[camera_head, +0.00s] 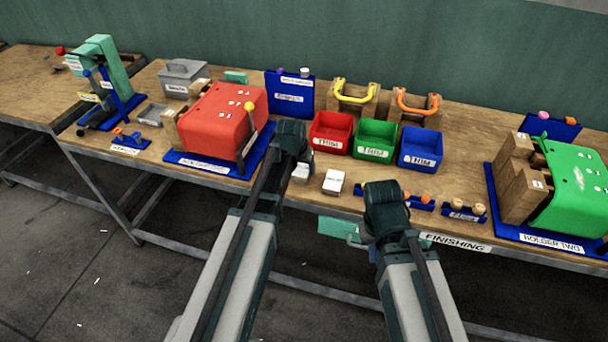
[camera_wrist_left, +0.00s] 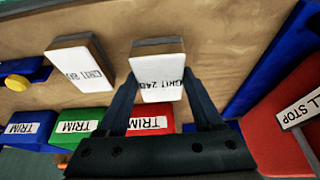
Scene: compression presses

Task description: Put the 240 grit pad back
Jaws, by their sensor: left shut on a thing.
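The 240 grit pad (camera_wrist_left: 157,78) is a white-faced block with dark and tan sides, its label readable in the left wrist view. My left gripper (camera_wrist_left: 157,103) is shut on it, one finger on each side. In the head view the pad (camera_head: 301,172) shows partly behind the left gripper (camera_head: 297,165), at the bench's front beside the red press. I cannot tell whether it touches the bench. The grit 80 pad (camera_wrist_left: 80,66) lies beside it, apart; the head view shows it too (camera_head: 333,183). My right gripper (camera_head: 385,208) is over the bench's front edge, its fingers hidden.
Red (camera_head: 332,132), green (camera_head: 375,139) and blue (camera_head: 420,148) trim bins stand behind the pads. The red press (camera_head: 215,125) is left, the green press (camera_head: 575,190) far right. Small blue holders (camera_head: 466,211) with orange-topped pieces sit near the front edge.

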